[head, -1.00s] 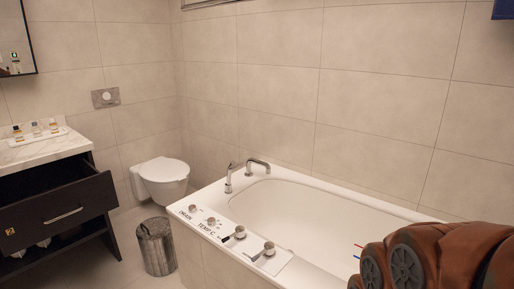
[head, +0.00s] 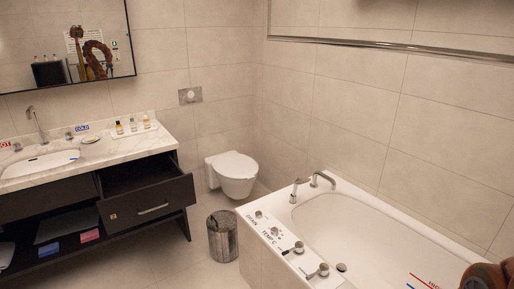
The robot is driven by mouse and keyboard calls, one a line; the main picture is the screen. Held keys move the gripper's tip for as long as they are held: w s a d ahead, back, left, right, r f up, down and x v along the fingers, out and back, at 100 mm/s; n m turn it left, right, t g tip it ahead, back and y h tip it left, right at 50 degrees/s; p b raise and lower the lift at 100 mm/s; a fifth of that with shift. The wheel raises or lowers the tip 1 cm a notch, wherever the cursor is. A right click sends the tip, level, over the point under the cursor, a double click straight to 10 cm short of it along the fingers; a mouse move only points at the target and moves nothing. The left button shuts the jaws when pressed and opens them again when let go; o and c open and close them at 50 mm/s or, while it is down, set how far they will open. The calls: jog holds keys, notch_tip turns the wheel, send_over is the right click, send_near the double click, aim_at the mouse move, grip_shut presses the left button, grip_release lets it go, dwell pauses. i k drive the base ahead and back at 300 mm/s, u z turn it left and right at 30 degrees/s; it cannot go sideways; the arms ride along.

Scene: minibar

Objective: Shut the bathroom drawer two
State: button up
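A dark wooden drawer (head: 149,206) with a silver bar handle is pulled out of the vanity at the left of the head view. Its front carries a small orange tag that seems to read 2. The inside of the drawer looks empty from here. The dark vanity (head: 46,200) has a marble top and an open lower shelf. My gripper's fingers are not in view. Only a brown part of my arm shows at the lower right edge, far from the drawer.
A metal bin (head: 222,236) stands on the floor right of the drawer, below the toilet (head: 235,174). The bathtub (head: 390,235) fills the right side. Small bottles stand on a tray (head: 139,131) on the counter. Floor before the vanity is clear.

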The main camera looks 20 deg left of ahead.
aim_at(134, 193)
jog(key=u, duration=2)
jog(key=i, duration=0.9)
jog(key=u, duration=0.4)
